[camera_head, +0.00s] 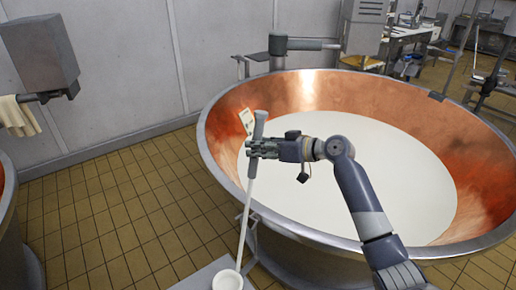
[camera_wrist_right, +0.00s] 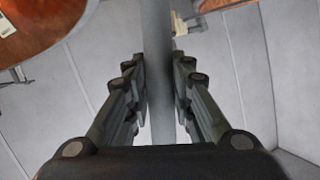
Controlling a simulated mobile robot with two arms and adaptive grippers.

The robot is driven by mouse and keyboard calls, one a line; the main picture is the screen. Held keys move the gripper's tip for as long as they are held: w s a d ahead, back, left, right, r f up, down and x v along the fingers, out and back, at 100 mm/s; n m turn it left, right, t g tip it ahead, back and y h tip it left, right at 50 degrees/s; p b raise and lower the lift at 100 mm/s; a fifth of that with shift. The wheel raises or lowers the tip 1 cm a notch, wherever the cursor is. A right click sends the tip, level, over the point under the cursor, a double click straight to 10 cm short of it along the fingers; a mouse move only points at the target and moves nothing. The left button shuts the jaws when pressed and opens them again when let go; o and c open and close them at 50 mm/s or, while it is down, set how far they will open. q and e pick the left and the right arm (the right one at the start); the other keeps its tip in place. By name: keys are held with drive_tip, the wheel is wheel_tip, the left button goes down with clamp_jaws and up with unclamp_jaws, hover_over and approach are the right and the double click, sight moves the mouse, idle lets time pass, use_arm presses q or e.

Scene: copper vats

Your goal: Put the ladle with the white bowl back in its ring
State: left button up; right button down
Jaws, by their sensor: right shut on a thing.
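The ladle's grey handle top (camera_head: 261,117) stands above my right gripper (camera_head: 252,149), which is shut on the handle. The long pale shaft runs down, slightly tilted, to the white bowl (camera_head: 227,281) at the bottom edge of the head view. In the right wrist view the grey handle (camera_wrist_right: 157,60) passes between the two fingers of my right gripper (camera_wrist_right: 160,80). A bracket (camera_head: 252,222) on the vat's near left rim is close beside the shaft; I cannot tell whether it is the ring. My left gripper is not in view.
The large copper vat (camera_head: 312,88) of white liquid fills the right side. A grey ledge (camera_head: 200,274) lies near the bowl. A grey box with a cloth (camera_head: 18,115) hangs at the left wall. Tiled floor (camera_head: 110,205) is open left of the vat.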

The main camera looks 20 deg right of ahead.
drive_tip(key=c, duration=1.3)
unclamp_jaws()
